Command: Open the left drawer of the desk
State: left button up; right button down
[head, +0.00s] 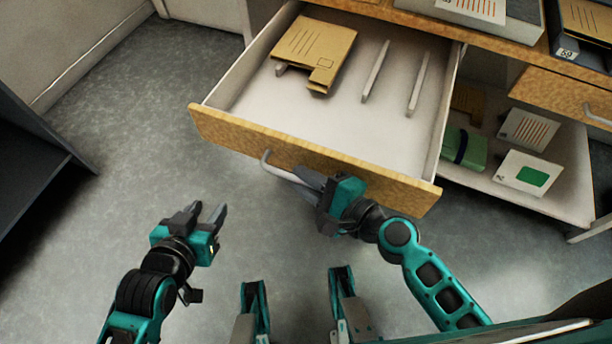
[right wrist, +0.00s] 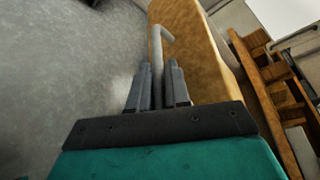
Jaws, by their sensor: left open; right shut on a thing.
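The left drawer (head: 300,152) of the desk is pulled far out, and its white inside shows in the head view. Its wooden front also shows in the right wrist view (right wrist: 195,50). A grey bar handle (head: 280,171) is on the drawer front. My right gripper (head: 312,180) is shut on this handle; in the right wrist view its two fingers (right wrist: 160,85) sit on either side of the bar (right wrist: 157,50). My left gripper (head: 205,215) is open and empty above the floor, left of and apart from the drawer.
A second closed drawer (head: 565,98) is at the right, near a low shelf (head: 560,200) with boxes and cards. A dark shelf unit (head: 30,160) stands at the left. The floor between is clear.

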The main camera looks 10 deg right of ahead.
jog(key=c, duration=1.4)
grip_release()
jog(key=shift+s+a+f, duration=0.1)
jog(key=shift+s+a, duration=0.05)
jog(key=shift+s, duration=0.15)
jog(key=shift+c, duration=0.2)
jog(key=b+v, duration=0.3)
jog(key=v, duration=1)
